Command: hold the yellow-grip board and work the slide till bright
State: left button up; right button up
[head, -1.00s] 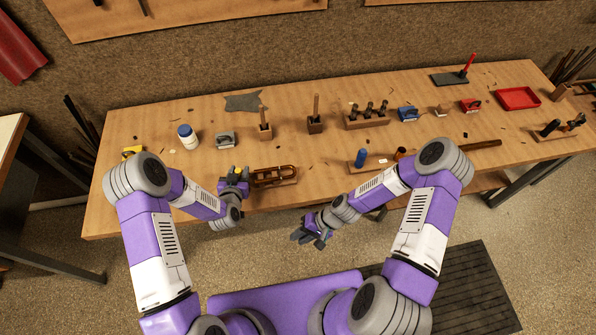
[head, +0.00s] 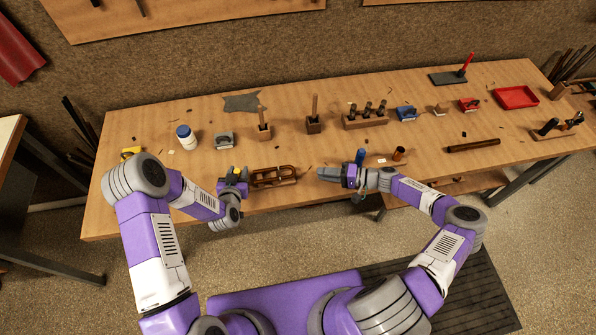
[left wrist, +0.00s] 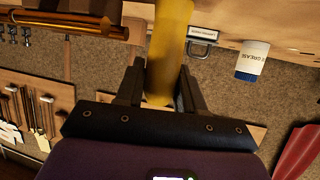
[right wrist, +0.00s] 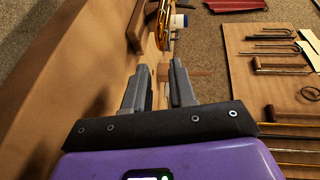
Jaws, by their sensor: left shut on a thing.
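The board (head: 262,187) lies near the table's front edge, with the dull brown-gold slide (head: 283,172) on it. My left gripper (head: 237,176) is at the board's left end. In the left wrist view its fingers (left wrist: 160,85) are shut on the yellow grip (left wrist: 170,40). Brassy tubing of the slide also shows in the left wrist view (left wrist: 65,22) and ahead in the right wrist view (right wrist: 163,28). My right gripper (head: 322,174) is to the right of the board, apart from it. Its fingers (right wrist: 157,82) are open with nothing between them.
A white jar with a blue lid (head: 186,138), a grey block (head: 223,140) and wooden posts (head: 264,130) stand behind the board. A blue cylinder (head: 360,157) is close behind my right gripper. A dark rod (head: 472,146) and a red tray (head: 517,97) lie further right.

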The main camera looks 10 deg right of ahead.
jog(key=x, duration=1)
jog(key=shift+d, duration=0.1)
grip_shut()
jog(key=shift+d, duration=0.1)
